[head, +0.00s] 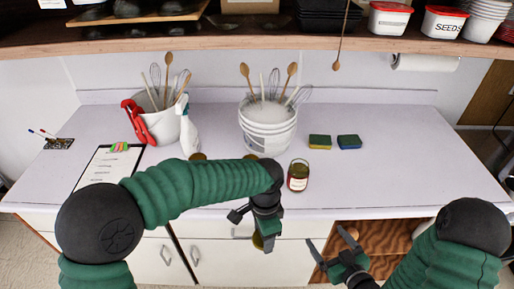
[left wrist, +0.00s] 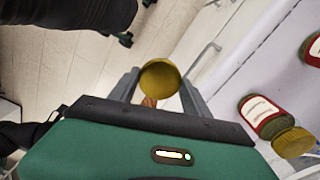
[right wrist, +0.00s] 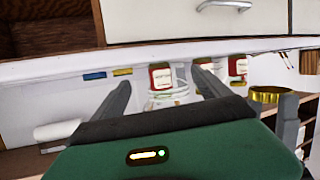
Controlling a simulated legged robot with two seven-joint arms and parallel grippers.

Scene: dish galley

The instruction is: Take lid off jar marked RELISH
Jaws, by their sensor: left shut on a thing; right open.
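A glass jar (head: 298,178) with a red-and-white label stands near the counter's front edge; its top shows no gold lid. Its label is too small to read. It also shows in the right wrist view (right wrist: 160,75). My left gripper (head: 265,222) is shut on a gold lid (left wrist: 160,80), held in front of the counter edge, apart from the jars. My right gripper (head: 333,257) is open and empty, in front of the counter to the right of the jar. Another labelled jar (left wrist: 263,116) has its gold lid on; my left arm mostly hides such jars in the head view.
A white bucket of utensils (head: 268,132) stands behind the jar, with two sponges (head: 320,142) (head: 349,142) to its right. A second utensil bucket (head: 160,125), a spray bottle (head: 188,135) and a clipboard (head: 108,168) are at left. The counter's right side is clear. A shelf (head: 200,44) hangs above.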

